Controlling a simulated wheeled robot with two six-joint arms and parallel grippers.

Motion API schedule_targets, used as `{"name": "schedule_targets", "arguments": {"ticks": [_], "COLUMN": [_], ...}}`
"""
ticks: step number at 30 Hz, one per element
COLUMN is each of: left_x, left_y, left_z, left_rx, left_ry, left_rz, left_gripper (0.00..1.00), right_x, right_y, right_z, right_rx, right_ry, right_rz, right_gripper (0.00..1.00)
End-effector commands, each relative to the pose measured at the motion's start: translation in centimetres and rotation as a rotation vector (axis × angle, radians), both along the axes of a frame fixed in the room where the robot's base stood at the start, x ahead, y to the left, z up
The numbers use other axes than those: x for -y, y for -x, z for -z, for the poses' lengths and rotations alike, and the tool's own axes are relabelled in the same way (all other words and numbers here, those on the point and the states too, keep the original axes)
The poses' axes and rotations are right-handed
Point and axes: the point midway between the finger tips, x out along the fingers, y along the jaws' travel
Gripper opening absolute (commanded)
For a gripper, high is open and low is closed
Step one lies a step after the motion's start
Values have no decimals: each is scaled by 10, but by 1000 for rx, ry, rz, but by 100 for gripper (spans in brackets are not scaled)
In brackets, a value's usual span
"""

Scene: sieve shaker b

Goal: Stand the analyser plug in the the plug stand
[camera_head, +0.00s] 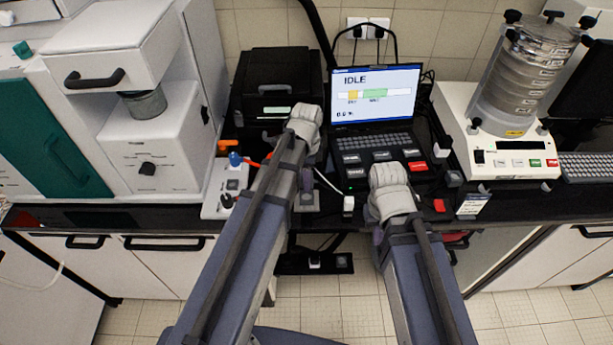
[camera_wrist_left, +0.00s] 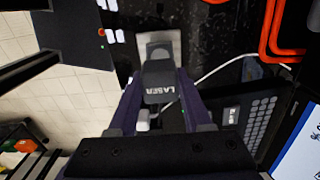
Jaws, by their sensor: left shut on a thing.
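A black plug marked LASER (camera_wrist_left: 160,88) is between the fingers of my left gripper (camera_wrist_left: 160,75) in the left wrist view. I take it for the analyser plug. The gripper is shut on it. A small grey plate with a darker rounded part (camera_wrist_left: 163,40), probably the plug stand, lies just beyond the plug. I cannot tell whether the plug touches it. In the head view my left gripper (camera_head: 305,182) points down at the bench's front edge, near the grey plate (camera_head: 307,203); the plug is hidden there. My right gripper (camera_head: 378,238) is mostly hidden behind its own wrist.
A laptop (camera_head: 375,95) showing IDLE stands behind the grippers, with labelled black blocks before it. A white socket strip (camera_head: 225,190) with plugs and orange leads lies to the left. A white plug (camera_head: 348,205) sits between the arms. The sieve shaker (camera_head: 510,140) stands at right.

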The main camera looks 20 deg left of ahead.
Motion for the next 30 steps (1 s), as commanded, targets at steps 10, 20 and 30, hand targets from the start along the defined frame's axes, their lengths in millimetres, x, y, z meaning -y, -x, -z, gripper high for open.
{"name": "schedule_targets", "arguments": {"ticks": [10,20,30], "left_x": [0,0,0], "left_y": [0,0,0], "left_z": [35,48,47], "left_rx": [0,0,0], "left_ry": [0,0,0], "left_rz": [0,0,0], "left_gripper": [0,0,0], "right_x": [0,0,0], "right_y": [0,0,0], "right_z": [35,48,47], "right_rx": [0,0,0], "right_ry": [0,0,0], "right_rz": [1,2,2], "right_gripper": [0,0,0]}}
